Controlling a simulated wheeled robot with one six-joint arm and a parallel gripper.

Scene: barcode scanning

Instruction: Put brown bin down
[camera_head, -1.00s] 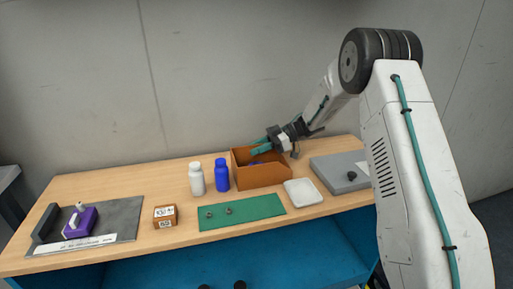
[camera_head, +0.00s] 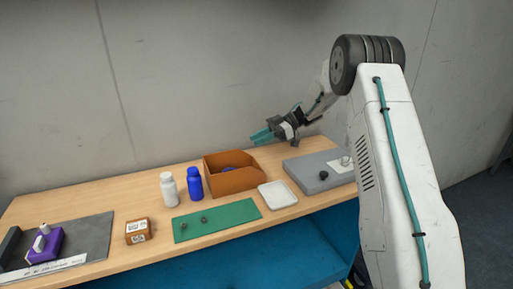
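The brown bin (camera_head: 236,181) stands on the wooden table behind the green mat. Something blue (camera_head: 229,169) shows inside it. My gripper (camera_head: 263,136) is above and just behind the bin's right side, apart from it. Its teal fingers point left and look parted, with nothing seen between them.
A white bottle (camera_head: 169,190) and a blue bottle (camera_head: 195,184) stand left of the bin. A green mat (camera_head: 218,220), a white tray (camera_head: 278,194) and a grey block (camera_head: 318,174) are near. A small brown box (camera_head: 138,231) and a purple item (camera_head: 44,244) are left.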

